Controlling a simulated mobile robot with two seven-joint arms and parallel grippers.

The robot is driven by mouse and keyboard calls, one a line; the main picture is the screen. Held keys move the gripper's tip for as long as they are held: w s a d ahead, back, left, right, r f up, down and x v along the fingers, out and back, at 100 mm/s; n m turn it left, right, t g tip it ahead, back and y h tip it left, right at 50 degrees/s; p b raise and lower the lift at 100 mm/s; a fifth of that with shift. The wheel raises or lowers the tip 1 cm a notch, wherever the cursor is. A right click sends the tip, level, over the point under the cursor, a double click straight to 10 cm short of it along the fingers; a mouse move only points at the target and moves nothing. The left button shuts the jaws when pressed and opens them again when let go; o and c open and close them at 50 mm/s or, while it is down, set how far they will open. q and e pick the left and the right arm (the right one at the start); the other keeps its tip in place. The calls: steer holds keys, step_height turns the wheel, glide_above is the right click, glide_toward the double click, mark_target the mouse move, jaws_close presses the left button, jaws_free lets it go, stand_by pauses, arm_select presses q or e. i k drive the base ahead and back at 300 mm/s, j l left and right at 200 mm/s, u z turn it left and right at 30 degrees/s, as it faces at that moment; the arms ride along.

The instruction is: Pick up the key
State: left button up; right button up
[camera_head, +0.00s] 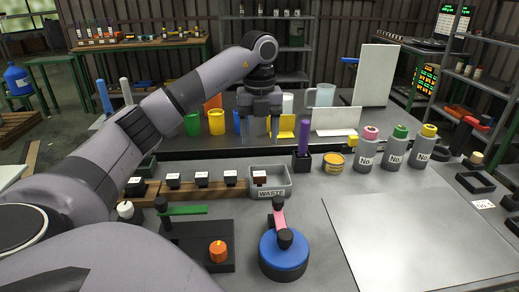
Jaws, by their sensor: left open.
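I cannot make out for certain which thing is the key. A purple upright stick (304,138) stands in a small black block (302,162) in the middle of the bench. A blue round part (284,257) with a pink and black piece (279,218) on top sits at the front. My left gripper (259,130) points down above the back of the bench, its fingers apart and empty. It is to the left of the purple stick and apart from it. My right gripper is not in view.
A grey WASTE bin (269,192) stands in the middle, with a row of small labelled black pieces (201,180) to its left. Bottles with coloured caps (394,149) stand at right. A large pale sheet (420,236) lies clear at the front right.

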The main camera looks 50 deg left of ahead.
mark_target(174, 180)
steer(key=k, duration=1)
